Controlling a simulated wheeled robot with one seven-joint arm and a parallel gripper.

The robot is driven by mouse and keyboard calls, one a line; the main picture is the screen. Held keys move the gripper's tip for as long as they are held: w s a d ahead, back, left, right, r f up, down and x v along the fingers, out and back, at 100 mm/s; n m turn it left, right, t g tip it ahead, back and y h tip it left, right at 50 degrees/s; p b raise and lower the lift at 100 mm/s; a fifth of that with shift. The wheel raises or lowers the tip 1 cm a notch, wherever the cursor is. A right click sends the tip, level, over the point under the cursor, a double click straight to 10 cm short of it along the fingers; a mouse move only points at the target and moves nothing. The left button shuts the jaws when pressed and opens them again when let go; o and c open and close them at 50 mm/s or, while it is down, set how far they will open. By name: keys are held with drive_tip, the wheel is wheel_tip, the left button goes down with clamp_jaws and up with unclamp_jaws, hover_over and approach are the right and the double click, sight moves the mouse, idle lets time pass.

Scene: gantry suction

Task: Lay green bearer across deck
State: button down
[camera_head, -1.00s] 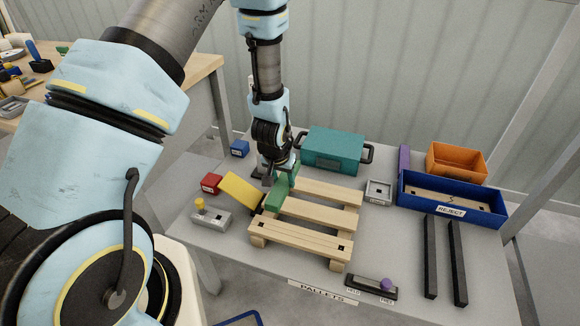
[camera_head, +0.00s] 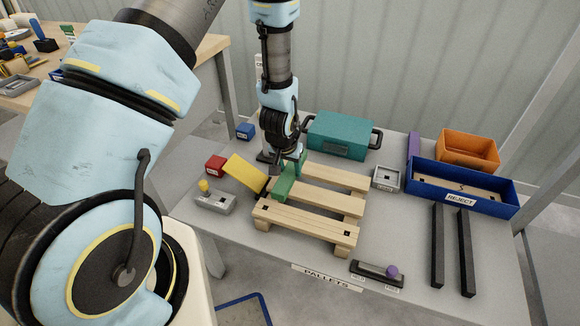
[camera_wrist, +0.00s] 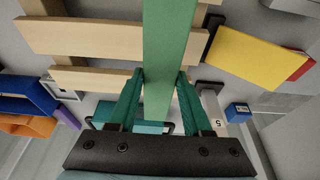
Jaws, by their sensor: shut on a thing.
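A green bearer (camera_head: 283,186) is held by my gripper (camera_head: 288,165) at the left end of the wooden pallet deck (camera_head: 305,219). In the wrist view the green bearer (camera_wrist: 168,45) runs lengthwise between the two green fingers of my gripper (camera_wrist: 158,85), which are shut on its sides. It passes over the ends of the light deck boards (camera_wrist: 80,38). I cannot tell whether its underside touches the boards. My gripper hides its far end in the head view.
A yellow tilted plate (camera_head: 245,173), a red block (camera_head: 215,166) and a grey fixture (camera_head: 214,201) stand left of the pallet. A teal case (camera_head: 340,135) is behind it. A blue reject bin (camera_head: 461,198) and dark bars (camera_head: 438,245) are at the right.

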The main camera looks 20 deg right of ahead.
drive_tip(key=shift+f+b, duration=0.8)
drive_tip(key=shift+f, duration=0.6)
drive_tip(key=shift+f+b, duration=0.75)
drive_tip(key=shift+f, duration=0.3)
idle(0.4)
drive_tip(key=shift+c, duration=1.3)
unclamp_jaws()
drive_tip(key=shift+r, duration=0.15)
drive_tip(key=v, duration=1)
drive_tip(key=shift+s+r, duration=0.15)
drive_tip(key=shift+r, duration=0.1)
